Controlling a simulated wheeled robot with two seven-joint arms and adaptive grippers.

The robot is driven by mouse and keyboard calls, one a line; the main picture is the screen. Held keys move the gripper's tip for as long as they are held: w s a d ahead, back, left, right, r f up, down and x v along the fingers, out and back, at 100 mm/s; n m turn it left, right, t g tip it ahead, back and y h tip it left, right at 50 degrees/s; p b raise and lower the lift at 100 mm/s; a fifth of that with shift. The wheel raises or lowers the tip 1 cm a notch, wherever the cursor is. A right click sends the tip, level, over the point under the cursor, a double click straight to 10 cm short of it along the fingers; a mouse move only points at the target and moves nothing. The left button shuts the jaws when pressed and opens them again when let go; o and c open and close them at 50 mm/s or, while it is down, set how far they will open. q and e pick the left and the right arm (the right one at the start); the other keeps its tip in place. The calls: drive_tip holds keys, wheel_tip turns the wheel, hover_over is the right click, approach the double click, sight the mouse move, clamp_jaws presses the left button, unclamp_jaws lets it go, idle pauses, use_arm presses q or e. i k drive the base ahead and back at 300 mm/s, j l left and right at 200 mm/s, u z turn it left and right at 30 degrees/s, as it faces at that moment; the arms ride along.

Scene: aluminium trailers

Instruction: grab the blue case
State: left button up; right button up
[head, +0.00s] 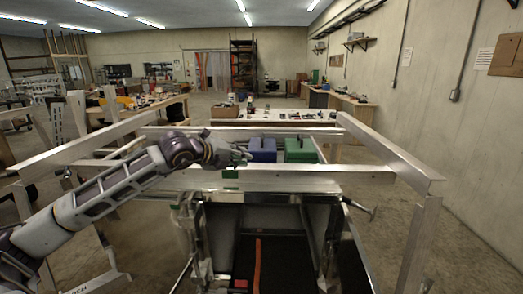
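The blue case (263,150) stands in the middle of the view, behind the near metal rail of the trailer frame, with a dark handle on top. My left arm comes in from the left over the frame. My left gripper (245,153) is at the left side of the blue case, close to it. I cannot tell whether it touches the case, or whether its small dark fingers are open or shut. The lower part of the case is hidden by the rail. My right gripper is not in view.
A green case (300,150) stands just right of the blue one. Aluminium rails (290,185) surround the cases at the front, with a raised side rail (390,155) at right. A table with small items (275,116) stands behind. Open floor lies to the right.

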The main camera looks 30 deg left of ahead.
sight(263, 149)
drive_tip(key=i+j, duration=0.7)
